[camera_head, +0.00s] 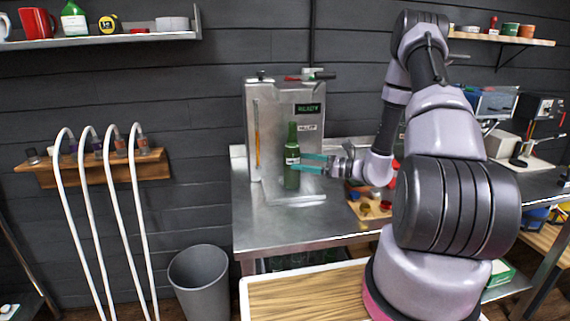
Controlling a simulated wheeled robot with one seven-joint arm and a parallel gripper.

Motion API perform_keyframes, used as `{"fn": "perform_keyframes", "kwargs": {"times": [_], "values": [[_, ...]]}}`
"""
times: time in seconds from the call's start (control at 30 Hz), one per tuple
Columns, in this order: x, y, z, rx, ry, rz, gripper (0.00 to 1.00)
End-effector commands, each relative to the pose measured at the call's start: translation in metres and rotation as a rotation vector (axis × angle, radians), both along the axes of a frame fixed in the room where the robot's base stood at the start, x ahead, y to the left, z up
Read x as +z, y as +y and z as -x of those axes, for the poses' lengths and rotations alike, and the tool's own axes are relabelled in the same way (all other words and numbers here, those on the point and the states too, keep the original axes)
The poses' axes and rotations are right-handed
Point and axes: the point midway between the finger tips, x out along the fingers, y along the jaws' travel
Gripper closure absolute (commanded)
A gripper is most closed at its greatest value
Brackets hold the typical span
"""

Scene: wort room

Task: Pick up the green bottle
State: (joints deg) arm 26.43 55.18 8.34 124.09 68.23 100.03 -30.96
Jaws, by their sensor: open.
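My gripper (313,164) reaches in from the right at about label height. Its teal fingers are open, and their tips are at the bottle's right side. I cannot tell whether the fingers touch the bottle or how far they reach around it.
The metal machine (262,115) stands right behind the bottle. A wooden tray (357,209) with small items lies to the right on the steel table (262,232). A grey bin (200,283) stands at the table's left. The tabletop's front left is clear.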

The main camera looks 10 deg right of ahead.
Motion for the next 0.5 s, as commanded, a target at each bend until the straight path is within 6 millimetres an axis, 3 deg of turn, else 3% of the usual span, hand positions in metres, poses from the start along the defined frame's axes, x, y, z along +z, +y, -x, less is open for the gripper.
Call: {"fn": "perform_keyframes", "kwargs": {"times": [0.5], "values": [[-0.001,0.054,-0.033,0.000,0.001,-0.001,0.00]]}}
